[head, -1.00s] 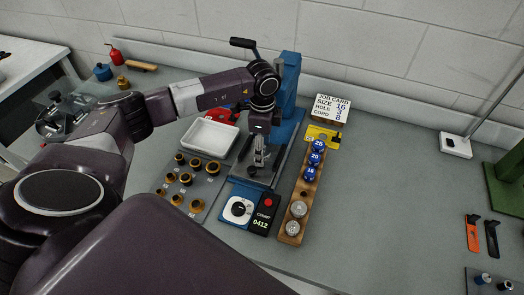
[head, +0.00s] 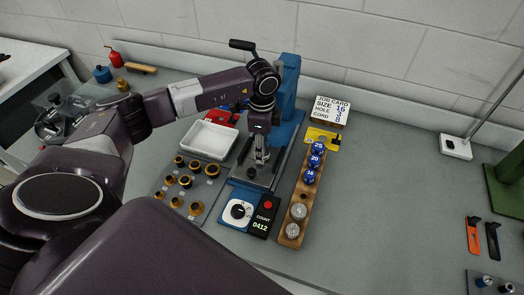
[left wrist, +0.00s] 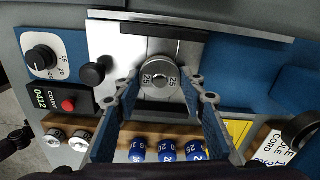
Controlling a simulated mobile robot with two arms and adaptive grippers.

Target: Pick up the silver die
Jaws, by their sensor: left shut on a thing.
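The silver die (left wrist: 160,78), marked 25, is a round metal piece in the left wrist view, at the blue press over its grey base plate. My left gripper (left wrist: 163,88) has its two fingers on either side of the die and is shut on it. In the head view my left gripper (head: 260,150) points down at the press, and its fingers mostly hide the die there. I cannot tell whether the die still touches the press. My right gripper is not in view.
The blue press (head: 289,90) stands close behind my gripper. To the right is a wooden rack (head: 301,195) with blue dies (head: 316,148) and two other silver dies (head: 298,212). To the left are a white tray (head: 209,139) and a plate of brass rings (head: 178,190).

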